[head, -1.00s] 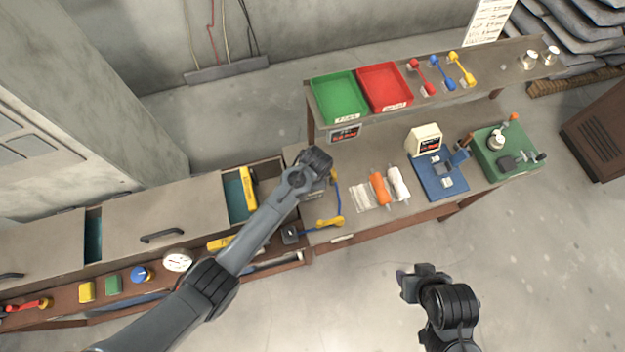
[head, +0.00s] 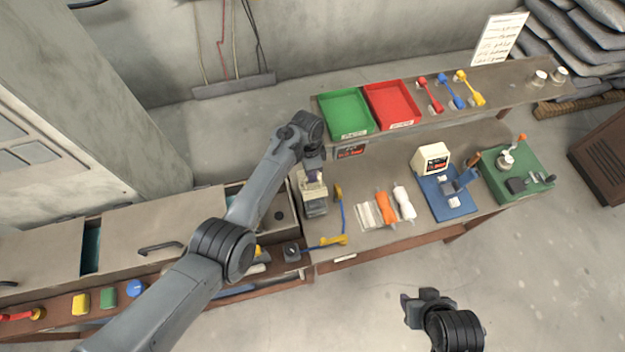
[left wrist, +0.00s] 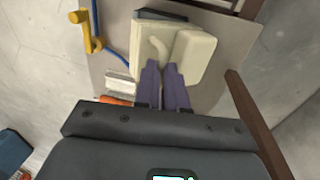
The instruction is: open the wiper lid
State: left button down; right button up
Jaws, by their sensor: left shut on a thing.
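The cream wiper box (head: 313,186) stands on a dark base at the left end of the workbench. My left gripper (head: 314,168) is above it, pointing down. In the left wrist view, the two purple fingers of my left gripper (left wrist: 162,72) are close together at a curved cream handle (left wrist: 157,47) on the wiper. A cream panel, seemingly the lid (left wrist: 194,54), shows to the right of the handle; its tilt is hard to tell. The fingertips partly hide the contact. My right gripper (head: 420,299) is away from the bench at the lower right, its jaw gap unclear.
White and orange rolls (head: 387,207) lie further right, before a blue fixture (head: 447,198) and a green fixture (head: 517,170). Green and red trays (head: 345,112) sit on the shelf behind.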

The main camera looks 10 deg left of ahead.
pick_arm(q)
jog(key=shift+a+f, duration=0.15)
jog(key=shift+f, duration=0.25)
jog(key=c, duration=1.3)
grip_release()
jog(key=shift+c, duration=0.2)
jog(key=shift+o, duration=0.7)
jog(key=shift+r, duration=0.2)
